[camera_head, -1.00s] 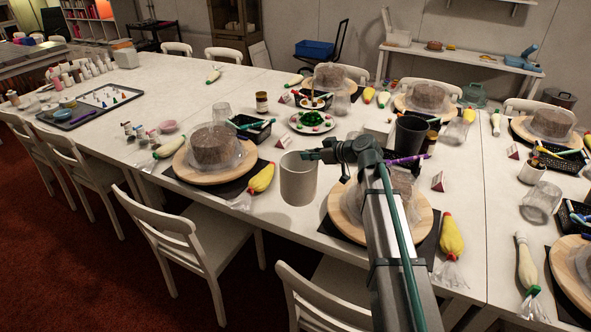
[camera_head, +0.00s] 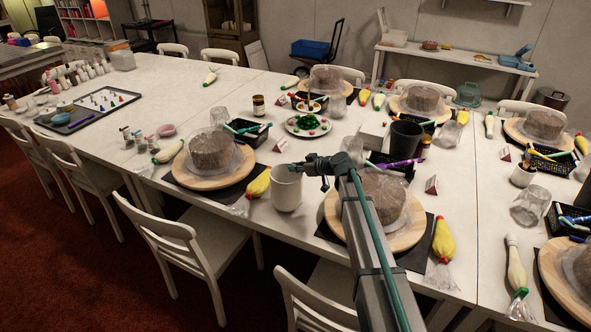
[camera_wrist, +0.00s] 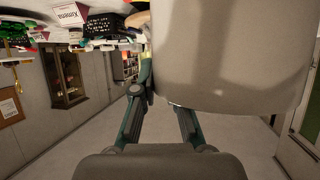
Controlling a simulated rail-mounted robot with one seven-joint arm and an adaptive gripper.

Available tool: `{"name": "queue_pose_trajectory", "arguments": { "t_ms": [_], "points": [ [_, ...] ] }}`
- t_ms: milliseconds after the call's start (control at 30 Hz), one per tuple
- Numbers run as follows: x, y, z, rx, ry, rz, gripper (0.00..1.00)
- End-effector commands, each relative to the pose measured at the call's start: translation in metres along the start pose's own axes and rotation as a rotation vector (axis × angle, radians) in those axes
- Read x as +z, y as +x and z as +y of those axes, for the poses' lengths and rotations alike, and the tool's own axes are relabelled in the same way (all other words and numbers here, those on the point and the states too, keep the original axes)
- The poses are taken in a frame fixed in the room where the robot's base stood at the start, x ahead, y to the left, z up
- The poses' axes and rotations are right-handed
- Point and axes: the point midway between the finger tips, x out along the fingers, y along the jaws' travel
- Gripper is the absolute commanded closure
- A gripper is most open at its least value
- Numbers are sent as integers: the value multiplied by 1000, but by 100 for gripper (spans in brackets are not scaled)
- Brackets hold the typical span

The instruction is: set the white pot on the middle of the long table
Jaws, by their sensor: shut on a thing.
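The white pot (camera_head: 286,188) is upright near the front edge of the long table (camera_head: 165,93), between two cake places. My gripper (camera_head: 312,168) reaches it from the right and is shut on it. In the wrist view the pot (camera_wrist: 235,50) fills the upper right, and the gripper's fingers (camera_wrist: 158,100) meet it at its near side. I cannot tell whether the pot's base touches the table or hangs just above it.
A cake on a wooden turntable (camera_head: 190,176) stands left of the pot, with a yellow piping bag (camera_head: 258,185) between. Another cake (camera_head: 383,195) is right, behind my arm. A plate of sweets (camera_head: 307,125) is farther back. The table's left-centre is largely clear.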

Motion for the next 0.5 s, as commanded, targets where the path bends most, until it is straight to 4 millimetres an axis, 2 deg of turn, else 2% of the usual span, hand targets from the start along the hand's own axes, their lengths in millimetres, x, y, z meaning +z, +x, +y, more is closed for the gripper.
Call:
{"name": "queue_pose_trajectory", "arguments": {
  "t_ms": [200, 500],
  "points": [
    [14, 6, 0, 0, 4, 2, 100],
    [16, 7, 0, 0, 3, 3, 100]
  ]
}}
